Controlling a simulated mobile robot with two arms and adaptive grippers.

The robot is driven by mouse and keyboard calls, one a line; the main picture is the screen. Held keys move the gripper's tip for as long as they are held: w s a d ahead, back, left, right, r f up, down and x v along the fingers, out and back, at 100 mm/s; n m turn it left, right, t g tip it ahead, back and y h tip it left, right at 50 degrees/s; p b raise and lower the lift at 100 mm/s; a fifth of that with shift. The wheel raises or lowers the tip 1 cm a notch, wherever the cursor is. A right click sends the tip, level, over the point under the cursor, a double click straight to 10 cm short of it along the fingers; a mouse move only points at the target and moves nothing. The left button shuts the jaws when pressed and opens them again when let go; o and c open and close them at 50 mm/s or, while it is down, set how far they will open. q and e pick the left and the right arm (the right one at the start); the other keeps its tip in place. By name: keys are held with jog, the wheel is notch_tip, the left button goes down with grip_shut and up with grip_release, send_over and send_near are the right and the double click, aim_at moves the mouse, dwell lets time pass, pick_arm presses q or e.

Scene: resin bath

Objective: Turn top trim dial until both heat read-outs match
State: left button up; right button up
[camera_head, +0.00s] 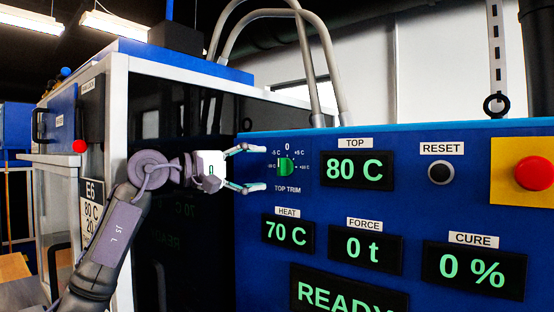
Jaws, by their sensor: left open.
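The green top trim dial (286,165) is on the blue control panel (410,205), with a printed scale around it and "0" at the top. Its pointer mark is too small to read surely. The TOP read-out (357,170) shows 80 C. The HEAT read-out (288,231) shows 70 C. My left gripper (258,168) is open, just left of the dial, its two fingertips pointing at it, one above and one below the dial's level. Its fingers look empty, and I cannot tell the exact gap to the dial. My right gripper does not show.
FORCE (365,248) reads 0 t and CURE (473,269) reads 0 %. A dark glass-fronted cabinet (180,110) stands behind my left arm.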

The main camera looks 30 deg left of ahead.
aim_at(283, 167)
pick_arm(q)
jog(key=p+x, duration=0.1)
jog(key=x, duration=0.3)
jog(key=shift+r, duration=0.1)
jog(key=shift+w+d+p, duration=0.3)
jog(key=shift+w, duration=0.25)
jog(key=c, duration=1.1)
jog(key=shift+c, duration=0.2)
